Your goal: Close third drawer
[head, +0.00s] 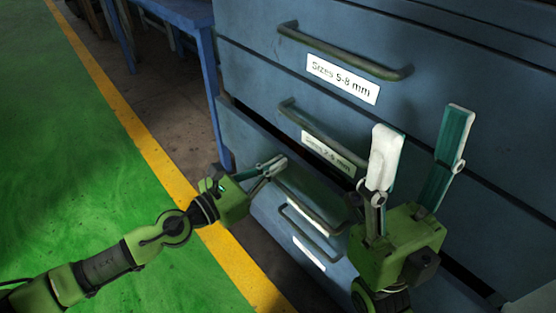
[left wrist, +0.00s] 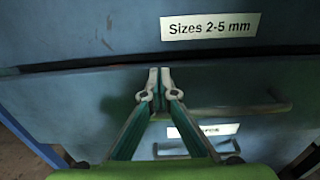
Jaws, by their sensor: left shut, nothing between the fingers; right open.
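The third drawer (head: 245,135) is the blue-grey front below the drawer labelled "Sizes 2-5 mm" (head: 335,153). A dark gap shows along its top edge, so it stands slightly out. In the left wrist view, its front (left wrist: 95,100) fills the middle, with a bar handle (left wrist: 240,108) and a white label partly hidden. My left gripper (head: 276,163) is shut and empty, its tips at the upper part of this front; I cannot tell whether they touch. My right gripper (head: 420,125) is open and empty, in front of the cabinet, hiding part of the drawers.
The upper drawer "Sizes 5-8 mm" (head: 342,78) looks closed. Another handle (head: 308,230) and label sit lower down. A blue table (head: 205,75) stands left of the cabinet. Green floor (head: 90,160) with a yellow line (head: 150,150) lies open on the left.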

